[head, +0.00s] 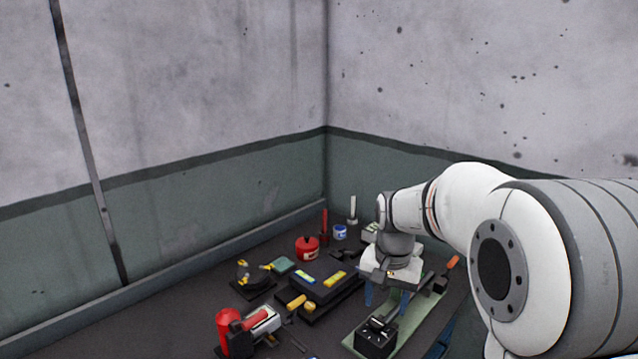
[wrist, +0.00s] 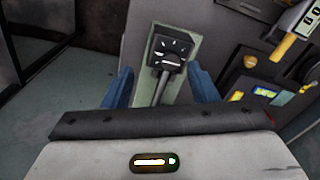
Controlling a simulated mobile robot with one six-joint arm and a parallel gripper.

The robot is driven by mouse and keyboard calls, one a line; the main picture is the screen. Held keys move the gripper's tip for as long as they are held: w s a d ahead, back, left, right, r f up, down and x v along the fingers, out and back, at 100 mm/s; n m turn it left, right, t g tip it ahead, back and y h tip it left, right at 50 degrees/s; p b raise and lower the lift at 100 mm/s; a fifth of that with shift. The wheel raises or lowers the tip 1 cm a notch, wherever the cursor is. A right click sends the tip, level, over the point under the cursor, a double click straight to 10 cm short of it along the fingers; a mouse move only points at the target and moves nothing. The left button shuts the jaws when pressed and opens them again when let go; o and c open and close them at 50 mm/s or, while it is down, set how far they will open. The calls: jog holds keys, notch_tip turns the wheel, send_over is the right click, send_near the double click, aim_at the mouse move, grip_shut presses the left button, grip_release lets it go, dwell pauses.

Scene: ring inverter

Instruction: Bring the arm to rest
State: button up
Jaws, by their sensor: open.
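My white arm reaches in from the right of the head view, over the dark workbench (head: 190,325). My gripper (head: 386,300) hangs with its blue fingers pointing down above a green board (head: 408,318). The fingers are apart, and nothing shows between them at their tips. In the wrist view my gripper (wrist: 160,72) has one blue finger on each side of the green board (wrist: 191,50). A black block (wrist: 168,48) with a bar lies on that board; the block (head: 376,337) also shows in the head view. How high the fingertips are above the board is hard to tell.
Left of my gripper are a black tray (head: 308,304) with blue and yellow items, a red can (head: 307,247), a blue-and-white jar (head: 340,232) and a red tool (head: 235,335). An orange handle (head: 453,262) lies to the right.

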jog(key=s+r+n+t, duration=0.1)
jog(key=s+n, duration=0.3)
jog(key=s, duration=1.6)
jog(key=shift+n+t, duration=0.4)
jog(key=shift+t, duration=0.3)
jog(key=shift+s+r, duration=0.1)
jog(key=shift+c, duration=0.4)
